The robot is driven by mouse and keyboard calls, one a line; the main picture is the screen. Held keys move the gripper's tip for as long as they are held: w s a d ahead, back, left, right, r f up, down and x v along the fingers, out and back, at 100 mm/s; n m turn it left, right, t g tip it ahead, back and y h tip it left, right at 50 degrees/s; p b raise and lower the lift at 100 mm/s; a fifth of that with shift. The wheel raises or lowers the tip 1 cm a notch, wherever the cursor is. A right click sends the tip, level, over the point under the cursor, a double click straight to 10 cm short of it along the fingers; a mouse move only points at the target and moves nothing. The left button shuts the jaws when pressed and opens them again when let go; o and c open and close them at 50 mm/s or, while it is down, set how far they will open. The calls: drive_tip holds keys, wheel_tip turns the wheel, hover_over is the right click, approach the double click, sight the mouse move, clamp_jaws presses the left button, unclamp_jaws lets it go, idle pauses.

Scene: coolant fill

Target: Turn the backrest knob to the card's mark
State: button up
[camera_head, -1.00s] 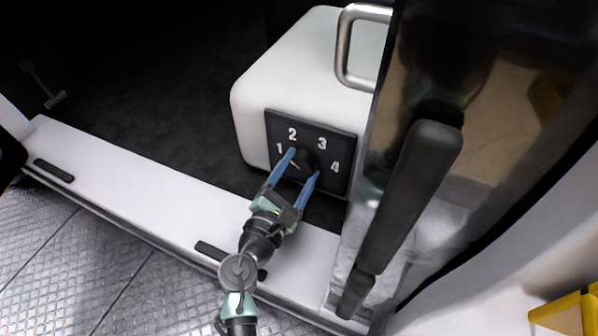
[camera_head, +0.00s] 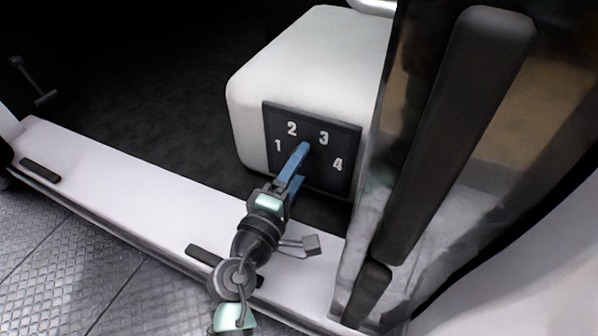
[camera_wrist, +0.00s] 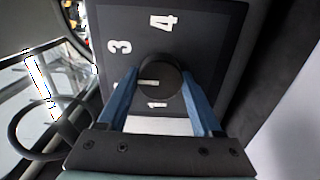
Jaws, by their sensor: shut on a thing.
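The round black knob (camera_wrist: 168,90) sits on a dark dial panel (camera_head: 345,188) with white numerals 1 to 4, on the front of a white seat block (camera_head: 310,60). My gripper (camera_head: 301,158) reaches the knob; its blue fingers (camera_wrist: 160,78) are shut on the knob's two sides in the wrist view. The knob's white pointer line faces left there, below the 3 and above the 1. The 2 is hidden behind a finger in that view. In the head view the fingers cover most of the knob. I see no card.
A dark upright panel with a long black handle (camera_head: 455,130) stands close on the right of the dial. A white sill (camera_head: 130,190) runs below my arm.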

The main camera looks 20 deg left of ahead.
drive_tip(key=m+b, duration=0.2)
drive_tip(key=m, duration=0.3)
drive_tip(key=shift+f+b, duration=0.1)
drive_tip(key=shift+b, duration=0.25)
drive_tip(key=shift+m, duration=0.4)
drive_tip(key=o, duration=1.4)
drive_tip(key=s+p, duration=0.1)
drive_tip(key=s, duration=0.3)
drive_tip(key=s+p, duration=0.1)
drive_tip(key=s, duration=0.3)
drive_tip(key=s+p, duration=0.1)
drive_tip(key=s, duration=0.4)
drive_tip(key=shift+a+p, duration=0.25)
drive_tip(key=shift+p, duration=0.15)
